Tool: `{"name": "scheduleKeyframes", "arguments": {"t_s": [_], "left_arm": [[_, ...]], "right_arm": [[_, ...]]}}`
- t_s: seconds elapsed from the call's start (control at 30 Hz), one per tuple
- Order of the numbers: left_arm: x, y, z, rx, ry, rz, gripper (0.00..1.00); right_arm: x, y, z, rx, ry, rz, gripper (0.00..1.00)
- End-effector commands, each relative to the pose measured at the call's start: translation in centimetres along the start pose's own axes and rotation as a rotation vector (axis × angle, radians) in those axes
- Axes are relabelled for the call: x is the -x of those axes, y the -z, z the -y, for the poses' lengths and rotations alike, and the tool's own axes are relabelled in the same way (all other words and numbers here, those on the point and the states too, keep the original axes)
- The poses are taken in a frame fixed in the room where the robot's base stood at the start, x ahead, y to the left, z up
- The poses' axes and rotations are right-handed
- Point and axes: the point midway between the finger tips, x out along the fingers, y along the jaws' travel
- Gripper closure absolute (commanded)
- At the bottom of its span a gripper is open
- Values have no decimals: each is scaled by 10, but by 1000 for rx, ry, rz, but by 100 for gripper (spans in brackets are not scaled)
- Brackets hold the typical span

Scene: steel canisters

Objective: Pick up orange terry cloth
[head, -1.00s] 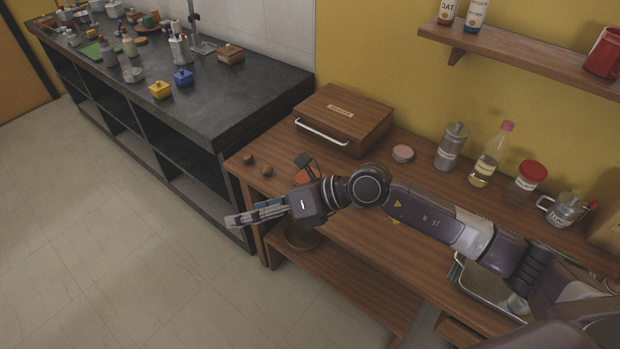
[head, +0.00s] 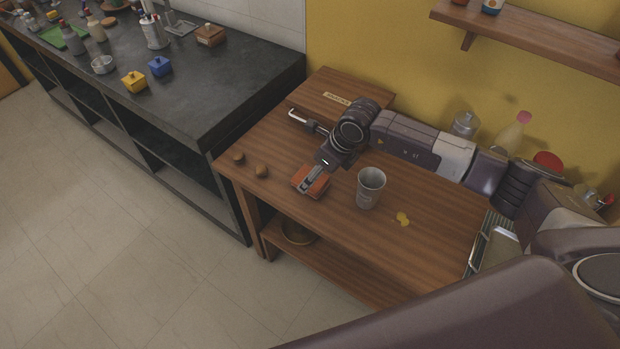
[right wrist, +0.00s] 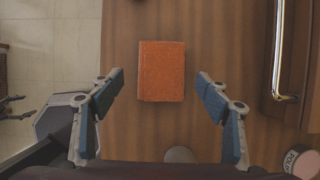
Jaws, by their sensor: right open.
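The orange terry cloth (head: 321,185) lies folded into a small rectangle on the wooden table, near its front edge. In the right wrist view the cloth (right wrist: 161,70) is flat and centred ahead of the fingers. My right gripper (head: 308,187) is over the cloth, pointing down, and hides part of it. In the right wrist view the right gripper (right wrist: 160,80) is open and empty, with one blue-padded finger on each side of the cloth and clear gaps. I cannot tell the exact height of the fingertips above it.
A wooden box (head: 335,92) with a metal handle (right wrist: 284,50) stands behind. Bare tabletop surrounds the cloth.

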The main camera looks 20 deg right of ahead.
Motion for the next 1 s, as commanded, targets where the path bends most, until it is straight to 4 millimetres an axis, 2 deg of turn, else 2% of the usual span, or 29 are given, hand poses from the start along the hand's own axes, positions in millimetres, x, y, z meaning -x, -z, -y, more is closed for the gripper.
{"name": "scheduleKeyframes", "arguments": {"t_s": [0.07, 0.13, 0.3, 0.4, 0.57, 0.8, 1.0], "left_arm": [[6, -3, -1, -1, -1, 3, 40], [8, 4, 0, -1, 0, -6, 40], [10, 38, 5, -1, 6, -55, 40], [10, 49, 6, -1, 7, -71, 40], [10, 44, 6, -2, 7, -62, 40], [8, 25, 3, -2, 3, -36, 40], [4, 23, 3, -2, 3, -33, 40]], "right_arm": [[-10, -2, -1, -2, -2, -3, 31], [-19, -2, 0, -1, -2, -3, 31], [-36, -2, 0, -2, -2, -1, 31], [-39, -2, 0, 0, -1, 0, 31], [-39, -2, 0, 0, -1, 0, 31], [-40, -1, 0, 0, -1, 0, 31], [-42, 0, 0, 0, -1, 0, 31]]}}
